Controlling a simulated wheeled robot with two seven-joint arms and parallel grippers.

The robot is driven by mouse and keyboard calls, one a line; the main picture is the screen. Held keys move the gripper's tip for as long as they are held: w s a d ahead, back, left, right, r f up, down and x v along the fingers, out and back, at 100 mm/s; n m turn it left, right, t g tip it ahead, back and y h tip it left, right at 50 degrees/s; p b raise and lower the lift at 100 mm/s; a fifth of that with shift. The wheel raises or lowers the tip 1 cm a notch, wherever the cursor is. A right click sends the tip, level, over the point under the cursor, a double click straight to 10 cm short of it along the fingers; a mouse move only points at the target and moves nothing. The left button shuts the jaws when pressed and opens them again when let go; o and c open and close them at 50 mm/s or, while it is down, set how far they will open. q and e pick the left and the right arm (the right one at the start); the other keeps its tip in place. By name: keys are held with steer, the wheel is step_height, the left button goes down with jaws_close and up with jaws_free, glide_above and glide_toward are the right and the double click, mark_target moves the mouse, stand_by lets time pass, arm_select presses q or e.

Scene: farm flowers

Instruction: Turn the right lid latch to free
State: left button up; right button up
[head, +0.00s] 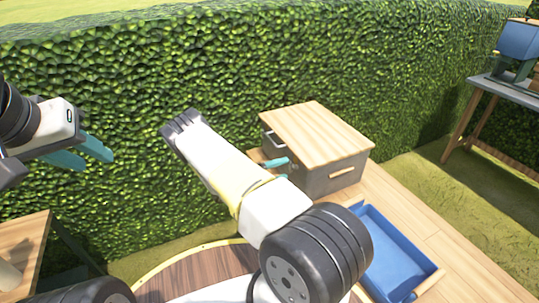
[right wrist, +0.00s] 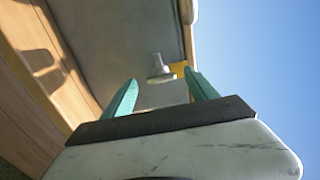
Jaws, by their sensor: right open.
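My right gripper (head: 284,164) is at the box's left side, partly hidden by my arm. In the right wrist view my right gripper (right wrist: 160,78) is open, with the knob showing between its teal fingertips. I cannot tell whether they touch it. My left gripper (head: 99,165) is open and empty at the far left.
A second table (head: 510,84) with a blue object (head: 518,40) stands at the right. A tall hedge (head: 230,60) runs behind. Another wooden table (head: 22,240) is at lower left.

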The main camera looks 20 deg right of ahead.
steer(key=a, duration=0.5)
steer(key=shift+s+a, duration=0.2)
steer(key=shift+a, duration=0.15)
steer(key=s+a+r+m+g+y, duration=0.1)
steer(key=s+r+m+y, duration=0.25)
steer(key=r+m, duration=0.4)
steer(key=s+a+r+m+g+y, duration=0.2)
steer(key=s+r+m+y, duration=0.1)
steer(key=r+m+y, duration=0.4)
steer(key=s+a+r+m+g+y, duration=0.1)
steer(key=s+r+m+y, duration=0.15)
steer(key=r+m, duration=0.45)
steer(key=s+a+r+m+t+y, duration=0.3)
steer(key=s+a+r+m+t, duration=0.1)
steer(key=s+r+m, duration=0.3)
steer(key=s+a+r+m+t+y, duration=0.4)
steer(key=s+r+m, duration=0.4)
steer(key=r, duration=0.4)
steer(key=shift+s+a+t, duration=0.3)
steer(key=shift+s+a, duration=0.45)
steer(key=shift+s, duration=0.15)
